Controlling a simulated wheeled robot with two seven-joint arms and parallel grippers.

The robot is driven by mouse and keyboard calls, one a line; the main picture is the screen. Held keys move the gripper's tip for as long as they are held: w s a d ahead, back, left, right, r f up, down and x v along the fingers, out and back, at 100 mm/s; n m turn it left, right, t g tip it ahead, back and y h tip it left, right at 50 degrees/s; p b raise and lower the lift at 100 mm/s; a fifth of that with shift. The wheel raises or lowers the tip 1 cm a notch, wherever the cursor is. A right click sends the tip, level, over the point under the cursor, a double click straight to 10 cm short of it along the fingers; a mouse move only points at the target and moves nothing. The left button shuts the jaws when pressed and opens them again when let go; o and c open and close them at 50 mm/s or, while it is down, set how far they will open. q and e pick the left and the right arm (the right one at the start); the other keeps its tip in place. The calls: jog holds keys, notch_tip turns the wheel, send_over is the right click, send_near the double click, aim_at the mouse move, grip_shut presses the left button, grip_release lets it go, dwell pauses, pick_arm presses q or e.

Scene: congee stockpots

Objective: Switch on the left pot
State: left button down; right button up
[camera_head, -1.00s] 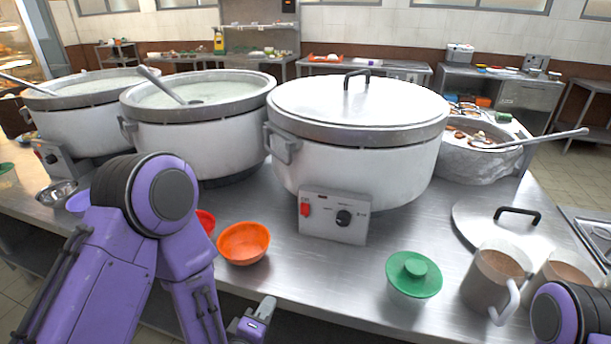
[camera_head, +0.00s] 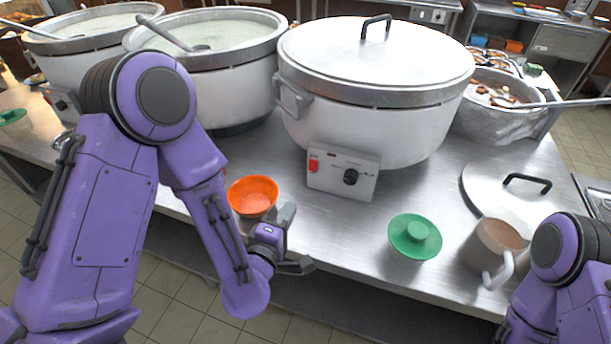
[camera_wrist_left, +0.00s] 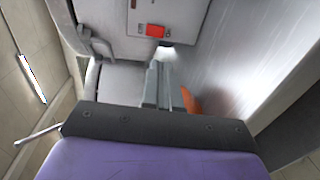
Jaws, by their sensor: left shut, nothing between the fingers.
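Three big white pots stand in a row: a far-left pot (camera_head: 85,60) and a middle pot (camera_head: 215,80), both open with ladles, and a lidded pot (camera_head: 370,125) on the right. My left arm partly hides the far-left pot's control panel (camera_head: 62,105). The lidded pot's panel (camera_head: 340,182) has a red switch (camera_head: 313,165) and a black knob (camera_head: 351,177). My left gripper (camera_head: 288,213) is shut and empty, below and left of that panel. In the left wrist view, its fingers (camera_wrist_left: 160,75) point toward the red switch (camera_wrist_left: 155,31), apart from it. My right gripper is out of view.
An orange bowl (camera_head: 252,195) stands on the steel counter beside my left gripper. A green lidded bowl (camera_head: 414,237), a mug (camera_head: 492,243) and a loose lid (camera_head: 512,190) stand to the right. The counter below the lidded pot's panel is clear.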

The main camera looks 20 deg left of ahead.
aim_at(312, 170)
pick_arm(q)
jog(key=w, duration=0.4)
jog(key=w+f+p, duration=0.1)
jog(key=w, duration=0.3)
jog(key=w+p, duration=0.1)
jog(key=w, duration=0.4)
jog(key=shift+d+f, duration=0.25)
jog(key=shift+f, duration=0.1)
jog(key=shift+w+f, duration=0.15)
jog(key=shift+w, duration=0.35)
